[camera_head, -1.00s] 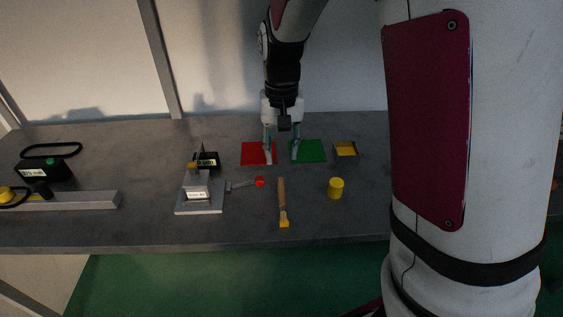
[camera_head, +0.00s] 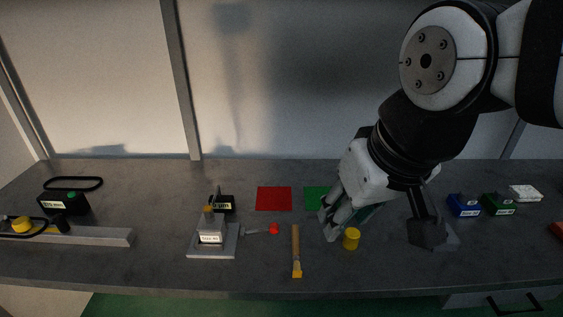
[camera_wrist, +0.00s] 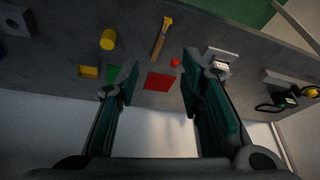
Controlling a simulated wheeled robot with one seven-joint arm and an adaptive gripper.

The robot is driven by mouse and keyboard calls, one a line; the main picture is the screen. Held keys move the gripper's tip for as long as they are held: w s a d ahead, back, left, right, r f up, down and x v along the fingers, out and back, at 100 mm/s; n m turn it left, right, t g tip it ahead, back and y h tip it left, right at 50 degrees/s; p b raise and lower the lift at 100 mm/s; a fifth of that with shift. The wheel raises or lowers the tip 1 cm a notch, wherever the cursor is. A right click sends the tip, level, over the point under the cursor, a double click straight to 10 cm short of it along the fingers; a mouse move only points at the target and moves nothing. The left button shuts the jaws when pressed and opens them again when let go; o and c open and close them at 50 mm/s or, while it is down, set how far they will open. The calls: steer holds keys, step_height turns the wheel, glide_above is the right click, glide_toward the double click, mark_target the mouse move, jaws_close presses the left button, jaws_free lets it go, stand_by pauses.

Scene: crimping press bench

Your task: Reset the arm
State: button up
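My gripper (camera_head: 338,215) is in the right half of the head view, raised above the bench near the yellow cylinder (camera_head: 351,240). In the wrist view its two green-padded fingers (camera_wrist: 158,90) stand wide apart with nothing between them. The arm comes in from the upper right and covers part of the bench. The red mat (camera_head: 274,198) lies bare on the bench. The green mat (camera_head: 314,197) is partly hidden behind my gripper in the head view; part of it also shows in the wrist view (camera_wrist: 114,74).
The crimping press (camera_head: 212,236) with its red-knobbed lever stands left of centre. Blue (camera_head: 464,206) and green (camera_head: 499,205) boxes stand at right. A black device (camera_head: 64,203) and a long grey bar (camera_head: 85,237) are at left.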

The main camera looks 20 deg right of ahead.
steer(key=shift+s, duration=0.95)
steer(key=shift+d, duration=0.15)
